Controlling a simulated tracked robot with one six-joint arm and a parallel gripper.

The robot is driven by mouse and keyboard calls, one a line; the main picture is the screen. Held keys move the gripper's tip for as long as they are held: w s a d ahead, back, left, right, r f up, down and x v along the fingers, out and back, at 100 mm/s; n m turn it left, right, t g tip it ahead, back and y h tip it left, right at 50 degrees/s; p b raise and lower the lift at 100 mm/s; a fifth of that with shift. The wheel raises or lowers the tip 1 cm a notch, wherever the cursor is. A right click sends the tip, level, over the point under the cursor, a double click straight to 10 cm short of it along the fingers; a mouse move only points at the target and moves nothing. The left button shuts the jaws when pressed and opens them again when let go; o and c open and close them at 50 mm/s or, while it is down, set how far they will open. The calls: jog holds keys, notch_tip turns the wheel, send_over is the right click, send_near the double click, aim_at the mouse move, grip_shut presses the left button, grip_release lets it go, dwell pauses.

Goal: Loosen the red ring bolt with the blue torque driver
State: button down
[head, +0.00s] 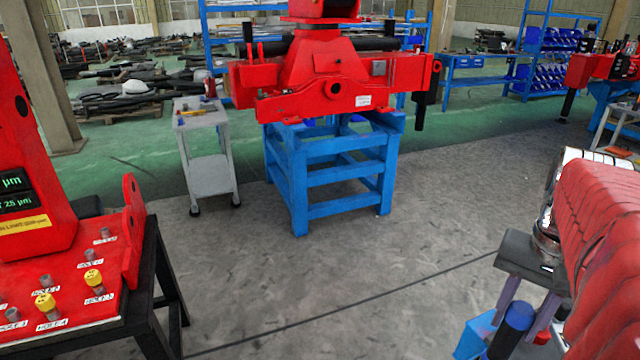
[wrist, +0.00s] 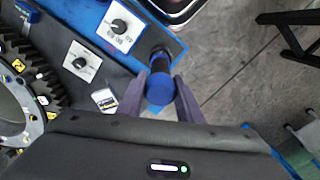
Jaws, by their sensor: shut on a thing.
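The blue torque driver (wrist: 159,89) has a blue end and a dark body. It is between the two purple fingers of my gripper (wrist: 161,80), which is shut on it. In the head view my gripper (head: 523,302) is at the lower right, with the blue-and-black driver (head: 512,330) at its fingers. The driver is beside or over a blue panel edge; I cannot tell whether its lower end touches anything. I cannot make out the red ring bolt for certain in either view.
The wrist view shows a blue bench edge (wrist: 120,68), knob dials (wrist: 117,28) and a toothed gear (wrist: 50,85) left. A red crane assembly (head: 330,75) rests on a blue stand (head: 335,180). A grey cart (head: 207,150) and red panel (head: 75,275) stand left. Middle floor is clear.

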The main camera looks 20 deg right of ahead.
jog(key=shift+r, duration=5.65)
